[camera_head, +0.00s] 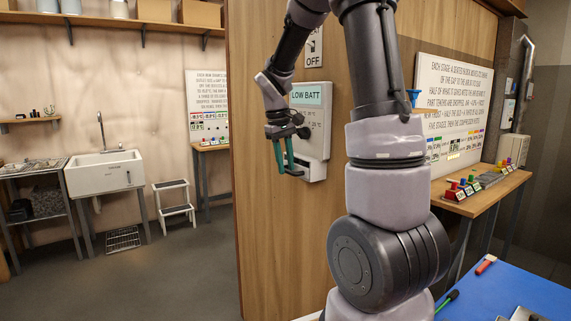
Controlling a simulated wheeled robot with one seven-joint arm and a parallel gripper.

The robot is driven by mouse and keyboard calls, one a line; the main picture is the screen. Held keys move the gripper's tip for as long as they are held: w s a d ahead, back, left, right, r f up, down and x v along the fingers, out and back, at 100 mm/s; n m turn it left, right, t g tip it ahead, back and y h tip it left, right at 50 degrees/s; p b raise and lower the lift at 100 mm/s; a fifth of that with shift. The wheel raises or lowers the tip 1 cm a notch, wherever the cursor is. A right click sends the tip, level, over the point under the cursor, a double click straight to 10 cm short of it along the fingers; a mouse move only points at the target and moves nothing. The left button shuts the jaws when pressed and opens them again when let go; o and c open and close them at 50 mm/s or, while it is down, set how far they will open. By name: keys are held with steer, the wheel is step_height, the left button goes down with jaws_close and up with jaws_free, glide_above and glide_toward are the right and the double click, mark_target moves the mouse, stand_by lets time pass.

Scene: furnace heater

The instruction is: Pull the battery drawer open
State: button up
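A pale wall unit (318,125) with a screen reading "LOW BATT" (307,94) is mounted on the wood-panelled wall. Its lower part (315,168) juts out from the wall, where the battery drawer appears to be; the drawer's edges and how far out it sits are too small to tell. My gripper (287,166), with green fingers, is at the left side of this lower part. The fingers look apart, with a narrow gap and nothing seen between them. I cannot tell whether they touch the unit.
My arm fills the middle of the view. A wooden shelf (488,193) with coloured blocks stands right of the unit. A blue table (510,287) is at the lower right. A sink (104,173) and step stool (174,207) are at the left, with clear floor (170,270) before them.

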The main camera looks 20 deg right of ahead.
jaws_close()
stand_by(1.4)
